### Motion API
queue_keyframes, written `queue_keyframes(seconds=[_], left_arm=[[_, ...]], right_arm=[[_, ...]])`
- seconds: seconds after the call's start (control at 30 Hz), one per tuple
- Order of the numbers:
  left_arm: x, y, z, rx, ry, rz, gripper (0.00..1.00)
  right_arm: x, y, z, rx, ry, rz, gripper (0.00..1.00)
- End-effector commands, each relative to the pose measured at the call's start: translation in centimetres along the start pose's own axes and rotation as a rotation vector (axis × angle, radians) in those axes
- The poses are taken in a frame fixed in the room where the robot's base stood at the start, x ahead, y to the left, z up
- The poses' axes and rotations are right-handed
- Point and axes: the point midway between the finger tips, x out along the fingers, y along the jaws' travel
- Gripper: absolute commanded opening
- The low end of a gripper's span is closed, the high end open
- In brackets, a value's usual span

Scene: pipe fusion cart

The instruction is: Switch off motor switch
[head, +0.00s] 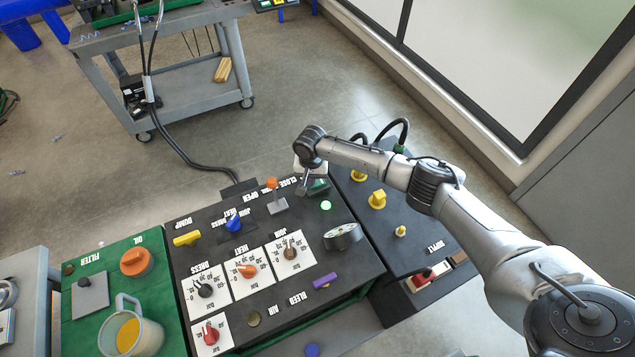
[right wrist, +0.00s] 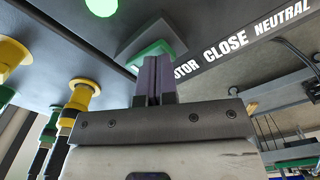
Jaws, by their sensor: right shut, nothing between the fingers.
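The motor switch is a green rocker (right wrist: 153,52) on a grey base plate, beside the partly hidden "MOTOR" label in the right wrist view. In the head view it shows as a green piece (head: 319,187) at the panel's far right corner, partly covered by my arm. A green lamp (head: 326,205) near it is lit; it also shows at the top of the right wrist view (right wrist: 103,5). My right gripper (head: 303,190) is shut and empty. In the right wrist view its fingertips (right wrist: 158,62) overlap the green switch; I cannot tell whether they touch it. My left gripper is not in view.
An orange-topped lever (head: 272,184) stands left of my right gripper. A gauge (head: 343,236) and knobs sit nearer on the black panel. Yellow fittings (head: 377,199) rise on the right. A jug (head: 128,333) stands on the green left section. A grey cart (head: 190,90) stands behind.

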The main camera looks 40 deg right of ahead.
Motion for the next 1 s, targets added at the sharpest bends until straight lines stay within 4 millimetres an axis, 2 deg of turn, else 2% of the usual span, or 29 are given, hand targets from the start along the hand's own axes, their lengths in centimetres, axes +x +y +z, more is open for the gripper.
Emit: queue_keyframes(seconds=[1.0], left_arm=[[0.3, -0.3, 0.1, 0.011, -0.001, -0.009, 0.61]], right_arm=[[1.2, 0.1, 0.0, 0.0, -0.001, 0.002, 0.0]])
